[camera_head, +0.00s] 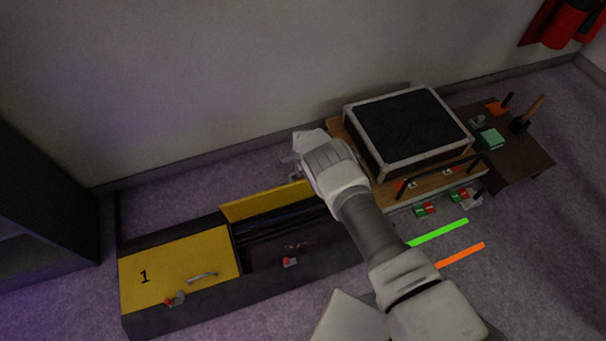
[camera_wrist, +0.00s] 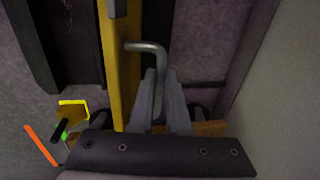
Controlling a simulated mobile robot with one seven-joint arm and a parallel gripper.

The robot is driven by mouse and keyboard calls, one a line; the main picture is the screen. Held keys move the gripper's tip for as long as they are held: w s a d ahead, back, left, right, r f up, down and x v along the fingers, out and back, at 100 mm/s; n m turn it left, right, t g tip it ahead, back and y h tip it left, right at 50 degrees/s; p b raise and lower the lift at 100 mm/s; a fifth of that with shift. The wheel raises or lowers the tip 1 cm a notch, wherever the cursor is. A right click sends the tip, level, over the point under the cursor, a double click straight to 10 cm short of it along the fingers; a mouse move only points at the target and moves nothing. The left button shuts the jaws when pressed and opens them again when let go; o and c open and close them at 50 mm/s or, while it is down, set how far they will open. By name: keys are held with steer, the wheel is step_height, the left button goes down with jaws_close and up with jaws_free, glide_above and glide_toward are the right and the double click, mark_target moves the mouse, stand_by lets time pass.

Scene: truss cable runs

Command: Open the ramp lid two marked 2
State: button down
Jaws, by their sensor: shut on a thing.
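A second yellow lid (camera_head: 266,201) stands raised along the back edge of the dark cable ramp (camera_head: 250,290); no number shows on it. Its open channel shows dark cables (camera_head: 280,222). In the wrist view the raised lid appears edge-on as a yellow panel (camera_wrist: 124,75), with a grey bent handle (camera_wrist: 150,47) on its side. My gripper (camera_wrist: 165,75) is shut on this handle. In the head view my gripper (camera_head: 292,168) is behind the raised lid, partly hidden by my wrist. Lid one (camera_head: 180,265), marked 1, lies closed.
A black-topped case (camera_head: 410,130) stands on a wooden surface at the right, near my arm. Beyond it is a small dark table (camera_head: 515,150) with tools. A wall runs behind the ramp. Green and orange strips (camera_head: 440,232) lie on the floor.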

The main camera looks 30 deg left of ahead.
steer(key=shift+w+a, duration=0.55)
steer(key=c, duration=0.9)
jaws_free()
steer(key=d+r+p, duration=0.1)
steer(key=r+p, duration=0.1)
steer(key=r, duration=0.3)
steer(key=s+r+p, duration=0.1)
steer(key=r+p, duration=0.2)
steer(key=r, duration=0.3)
steer(key=s+d+r+p, duration=0.1)
steer(key=r+p, duration=0.2)
steer(key=r, duration=0.3)
steer(key=shift+s+d, duration=0.2)
steer(key=shift+d, duration=0.1)
